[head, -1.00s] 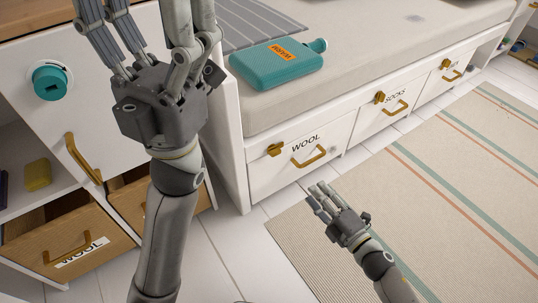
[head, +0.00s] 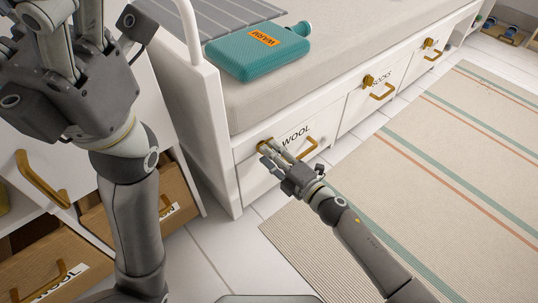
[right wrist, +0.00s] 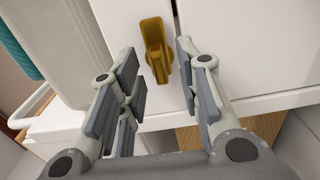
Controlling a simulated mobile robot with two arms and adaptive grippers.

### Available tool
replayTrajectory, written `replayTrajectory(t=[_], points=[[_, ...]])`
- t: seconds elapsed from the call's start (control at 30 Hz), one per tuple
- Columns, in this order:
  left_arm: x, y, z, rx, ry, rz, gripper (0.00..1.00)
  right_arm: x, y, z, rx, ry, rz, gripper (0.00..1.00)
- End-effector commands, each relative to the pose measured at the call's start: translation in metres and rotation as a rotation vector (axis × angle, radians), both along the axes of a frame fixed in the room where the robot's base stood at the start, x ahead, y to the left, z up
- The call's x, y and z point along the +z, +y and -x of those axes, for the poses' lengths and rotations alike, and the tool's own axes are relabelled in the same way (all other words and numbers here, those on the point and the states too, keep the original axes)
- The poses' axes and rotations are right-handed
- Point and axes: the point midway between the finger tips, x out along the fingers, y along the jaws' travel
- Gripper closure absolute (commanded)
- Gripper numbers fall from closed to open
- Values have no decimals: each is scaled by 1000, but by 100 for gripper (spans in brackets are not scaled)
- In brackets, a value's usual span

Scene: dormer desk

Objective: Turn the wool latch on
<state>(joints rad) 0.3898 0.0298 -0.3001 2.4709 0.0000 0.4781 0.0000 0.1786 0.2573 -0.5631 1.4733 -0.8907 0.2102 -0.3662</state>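The wool latch is a gold turn-knob (head: 264,146) at the upper left of the white drawer marked WOOL (head: 294,137). My right gripper (head: 272,152) is at the latch in the head view, its fingertips partly covering it. In the right wrist view the latch (right wrist: 153,38) shows ahead, between the spread fingers of the right gripper (right wrist: 157,62). The fingers stand on either side of it with gaps showing. My left gripper (head: 66,28) is raised at the upper left, fingers apart and empty, tips cut off by the frame edge.
The WOOL drawer's gold handle (head: 300,154) is right beside my right fingers. A teal bottle (head: 258,55) lies on the bench top (head: 330,60). The SOCKS drawer's latch (head: 368,80) is farther right. A striped rug (head: 430,150) covers the open floor.

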Motion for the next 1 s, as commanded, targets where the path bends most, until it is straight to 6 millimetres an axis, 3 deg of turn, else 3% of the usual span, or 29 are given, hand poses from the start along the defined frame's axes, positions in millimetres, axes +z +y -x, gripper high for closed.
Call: replayTrajectory(t=[0.43,0.7,1.0], points=[[2,0,4,1,-16,-1,30,0,9,-10,0,-1,1,68],[2,-1,4,1,-16,-1,30,0,9,-10,0,-1,1,100],[6,0,5,-1,-19,0,30,1,9,-10,0,18,-20,100]])
